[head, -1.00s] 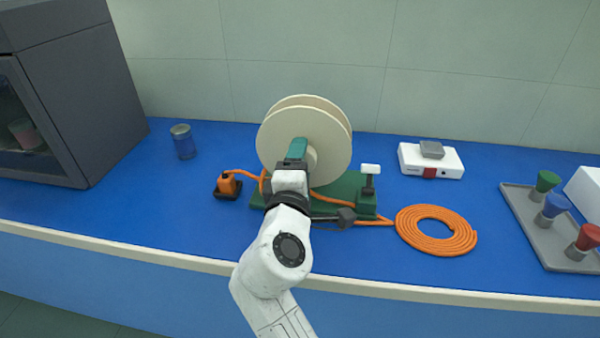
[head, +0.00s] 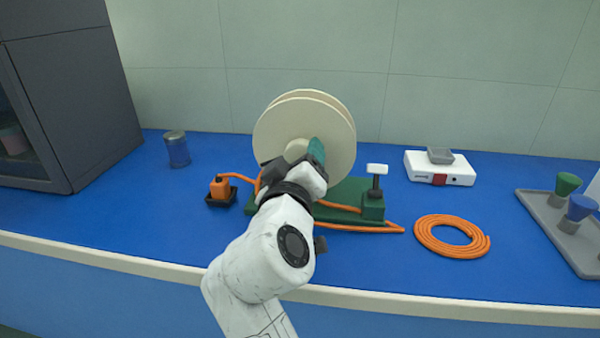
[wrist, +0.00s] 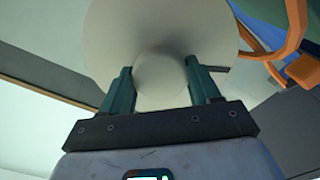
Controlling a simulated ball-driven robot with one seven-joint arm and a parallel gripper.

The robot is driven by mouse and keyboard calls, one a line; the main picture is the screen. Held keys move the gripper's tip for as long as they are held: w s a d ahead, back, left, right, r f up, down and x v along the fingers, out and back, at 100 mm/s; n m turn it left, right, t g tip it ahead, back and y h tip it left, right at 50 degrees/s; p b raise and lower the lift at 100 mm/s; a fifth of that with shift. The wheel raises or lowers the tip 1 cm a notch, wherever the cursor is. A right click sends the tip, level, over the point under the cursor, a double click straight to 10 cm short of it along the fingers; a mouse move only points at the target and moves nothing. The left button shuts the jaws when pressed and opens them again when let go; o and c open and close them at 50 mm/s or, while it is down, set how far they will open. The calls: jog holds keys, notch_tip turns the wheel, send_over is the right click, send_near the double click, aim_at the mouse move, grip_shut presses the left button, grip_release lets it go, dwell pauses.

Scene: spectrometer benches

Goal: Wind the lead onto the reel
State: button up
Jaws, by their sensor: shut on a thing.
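The cream reel (head: 335,130) stands upright on a green base (head: 350,192) at the middle of the bench. My gripper (head: 306,150) is at the reel's near face, its teal fingers on either side of a round cream knob (head: 295,149). The wrist view shows the knob (wrist: 160,80) between both fingers, with the reel's pale disc behind it. The orange lead (head: 338,206) runs along the base from an orange plug (head: 220,187) in a black holder. A loose orange coil (head: 430,246) lies to the right, with a small gap from the lead's visible end. My arm hides part of the lead.
A white-topped post (head: 377,180) rises at the base's right end. A white box with a grey dish (head: 440,170) and a tray of coloured stoppers (head: 565,232) are to the right.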

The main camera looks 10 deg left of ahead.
jog(key=m+b, duration=0.5)
jog(key=m, duration=0.2)
jog(key=m+b, duration=0.5)
jog(key=m, duration=0.3)
jog(key=m+b, duration=0.5)
jog(key=m, duration=0.3)
jog(key=shift+a+f, duration=0.15)
jog(key=shift+f, duration=0.1)
dwell(0.4)
jog(key=o, duration=1.2)
jog(key=shift+c, duration=0.2)
jog(key=o, duration=0.3)
jog(key=shift+r, duration=0.2)
jog(key=shift+o, duration=0.2)
jog(key=s+p, duration=0.1)
jog(key=s, duration=0.9)
jog(key=shift+s+a+p, duration=0.15)
jog(key=shift+s+p, duration=0.25)
